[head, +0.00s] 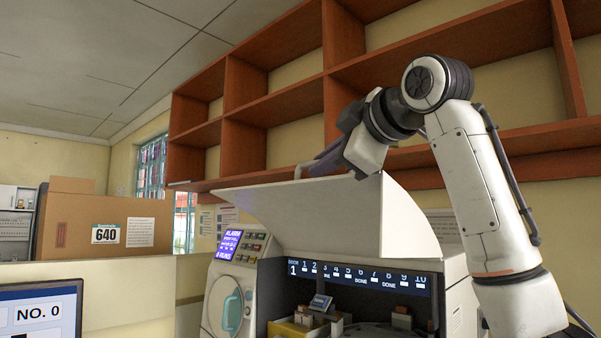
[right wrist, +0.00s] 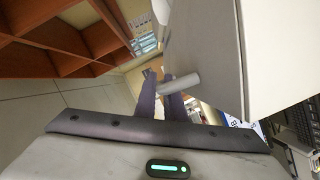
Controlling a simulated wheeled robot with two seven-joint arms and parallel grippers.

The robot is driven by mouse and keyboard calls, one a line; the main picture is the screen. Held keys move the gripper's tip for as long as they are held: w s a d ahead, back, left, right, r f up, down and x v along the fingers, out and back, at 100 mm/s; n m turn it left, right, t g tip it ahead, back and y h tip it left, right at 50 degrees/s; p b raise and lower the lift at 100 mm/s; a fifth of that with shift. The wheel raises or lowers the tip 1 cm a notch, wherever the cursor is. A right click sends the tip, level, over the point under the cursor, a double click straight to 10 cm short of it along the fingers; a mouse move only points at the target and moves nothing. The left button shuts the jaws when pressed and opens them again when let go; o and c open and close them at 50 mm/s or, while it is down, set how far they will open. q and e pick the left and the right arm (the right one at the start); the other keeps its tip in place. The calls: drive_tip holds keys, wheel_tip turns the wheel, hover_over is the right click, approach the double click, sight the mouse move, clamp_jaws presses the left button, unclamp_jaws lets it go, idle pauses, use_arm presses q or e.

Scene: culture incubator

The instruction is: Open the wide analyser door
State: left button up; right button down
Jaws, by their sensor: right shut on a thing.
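The wide analyser door (head: 330,212) is a white curved panel, swung up so the analyser (head: 455,270) is open below it. My right arm reaches over the door from the right. My right gripper (head: 309,168) is at the door's upper edge, shut on the pale door handle (right wrist: 182,84). In the right wrist view the dark fingers of my right gripper (right wrist: 160,97) stand on both sides of this round bar. The door's white panel (right wrist: 207,55) fills the upper right there. My left gripper is not in view.
Inside the analyser are yellow and dark parts (head: 290,328) beneath a numbered display strip (head: 360,278). A control screen (head: 229,244) and a round hatch (head: 226,308) are at left. Wooden shelves (head: 245,147) hang close behind the raised door. A cardboard box (head: 75,240) stands far left.

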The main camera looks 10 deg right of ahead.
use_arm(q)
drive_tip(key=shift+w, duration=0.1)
use_arm(e)
drive_tip(key=shift+w+d, duration=0.1)
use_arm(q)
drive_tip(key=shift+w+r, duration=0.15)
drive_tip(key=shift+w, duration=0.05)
use_arm(e)
drive_tip(key=c, duration=2.1)
unclamp_jaws()
drive_tip(key=shift+d, duration=0.1)
drive_tip(key=b+v, duration=0.2)
drive_tip(key=v, duration=0.8)
drive_tip(key=shift+b, duration=0.4)
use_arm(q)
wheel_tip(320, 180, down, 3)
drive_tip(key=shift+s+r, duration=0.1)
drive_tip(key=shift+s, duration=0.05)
